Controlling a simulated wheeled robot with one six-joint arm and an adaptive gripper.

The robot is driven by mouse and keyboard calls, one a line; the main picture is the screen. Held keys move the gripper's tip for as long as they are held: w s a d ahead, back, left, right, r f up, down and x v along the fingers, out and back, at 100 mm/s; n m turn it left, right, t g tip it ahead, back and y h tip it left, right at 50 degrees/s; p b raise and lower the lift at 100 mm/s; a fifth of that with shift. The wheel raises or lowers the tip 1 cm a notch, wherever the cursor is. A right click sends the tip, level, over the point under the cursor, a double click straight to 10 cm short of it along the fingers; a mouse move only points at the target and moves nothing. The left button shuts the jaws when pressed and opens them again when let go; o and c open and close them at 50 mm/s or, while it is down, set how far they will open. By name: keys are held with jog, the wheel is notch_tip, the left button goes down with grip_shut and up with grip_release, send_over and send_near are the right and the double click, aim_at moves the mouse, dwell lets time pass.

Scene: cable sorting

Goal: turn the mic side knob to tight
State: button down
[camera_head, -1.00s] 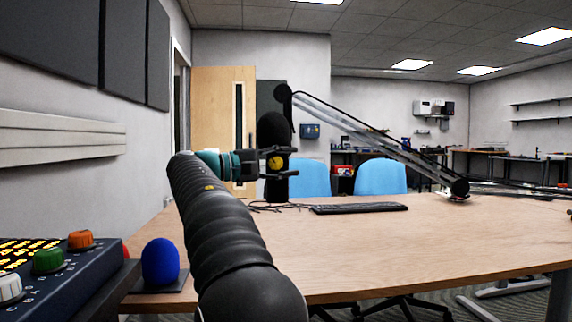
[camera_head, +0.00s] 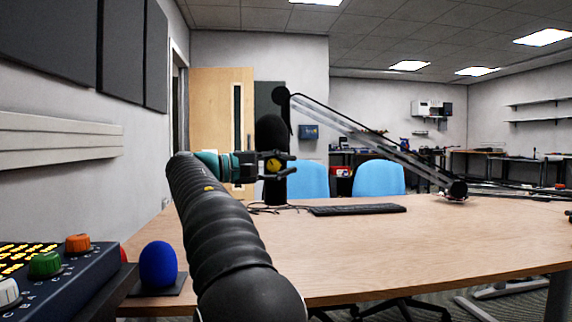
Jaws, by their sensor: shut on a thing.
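The black microphone (camera_head: 271,130) stands upright at the far left part of the table. A round yellow knob (camera_head: 272,166) shows on its side, small in the view, and I cannot read its setting. My gripper (camera_head: 287,164) is at the microphone's middle height, reaching in from the left. Its two dark fingers lie above and below the yellow knob and are shut on it. The fingers hide part of the microphone body behind them.
The wooden table (camera_head: 400,245) is mostly clear. A keyboard (camera_head: 358,209) and loose cables (camera_head: 268,209) lie near the microphone, and a boom arm (camera_head: 370,145) slants over the table. A blue foam ball (camera_head: 158,264) and a control panel (camera_head: 50,275) are at near left.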

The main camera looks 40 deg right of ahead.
jog(key=shift+w+a+r+p, duration=0.1)
jog(key=shift+p, duration=0.2)
jog(key=m+t+y+p, duration=0.1)
jog(key=y+p, duration=0.1)
jog(key=p, duration=0.1)
jog(key=shift+y, duration=0.3)
jog(key=f+t+y+p, duration=0.1)
jog(key=y+p, duration=0.1)
jog(key=p, duration=0.1)
jog(key=shift+w+a+f+m, duration=0.1)
jog(key=shift+m, duration=0.3)
jog(key=shift+p, duration=0.3)
jog(key=c, duration=1.1)
grip_release()
jog(key=shift+w+a, duration=0.1)
jog(key=shift+a, duration=0.1)
jog(key=shift+d+f, duration=0.1)
jog(key=shift+d, duration=0.1)
